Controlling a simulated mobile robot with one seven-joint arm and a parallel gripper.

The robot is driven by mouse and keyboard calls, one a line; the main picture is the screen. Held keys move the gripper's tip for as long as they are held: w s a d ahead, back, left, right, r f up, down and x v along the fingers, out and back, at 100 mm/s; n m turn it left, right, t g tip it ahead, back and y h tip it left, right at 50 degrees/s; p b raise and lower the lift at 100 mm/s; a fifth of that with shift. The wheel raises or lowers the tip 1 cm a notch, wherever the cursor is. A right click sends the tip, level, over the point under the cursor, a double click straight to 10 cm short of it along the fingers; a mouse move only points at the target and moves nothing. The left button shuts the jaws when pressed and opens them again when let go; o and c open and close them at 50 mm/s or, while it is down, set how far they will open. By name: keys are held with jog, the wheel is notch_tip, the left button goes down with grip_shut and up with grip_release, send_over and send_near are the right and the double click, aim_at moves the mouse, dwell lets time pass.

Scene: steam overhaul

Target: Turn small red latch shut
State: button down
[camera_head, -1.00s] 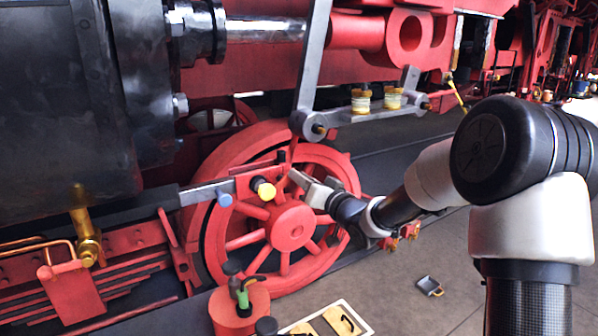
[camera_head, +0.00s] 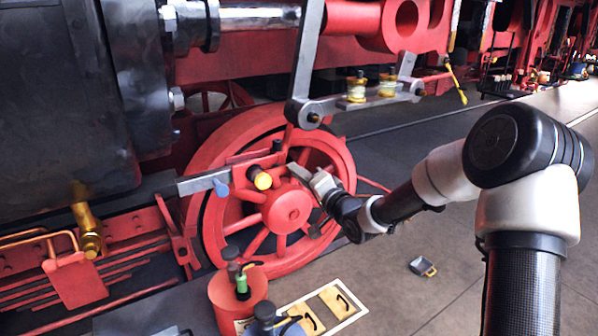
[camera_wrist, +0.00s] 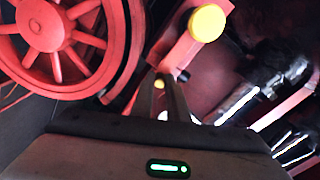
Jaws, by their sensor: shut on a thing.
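The small red latch (camera_wrist: 182,50) shows in the wrist view as a red bar running up to a yellow round knob (camera_wrist: 207,22). In the head view the yellow knob (camera_head: 262,180) sits in front of the red wheel, below a thin red bar (camera_head: 255,157). My gripper (camera_head: 292,168) reaches in from the right, its fingertips just right of the knob. In the wrist view my gripper (camera_wrist: 161,76) has its fingers close together at the lower end of the red bar, seemingly shut on it. The exact contact is small and partly hidden by the fingers.
A large red spoked wheel (camera_head: 290,212) stands right behind. A grey rod with a blue end (camera_head: 221,187) lies left of the knob. A linkage with two yellow-banded cups (camera_head: 357,88) hangs above. A red can (camera_head: 237,300) stands below. The floor at right is mostly clear.

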jog(key=shift+f, duration=0.1)
dwell(0.3)
jog(key=c, duration=1.7)
grip_release()
jog(key=v, duration=1.7)
jog(key=shift+s+d, duration=0.2)
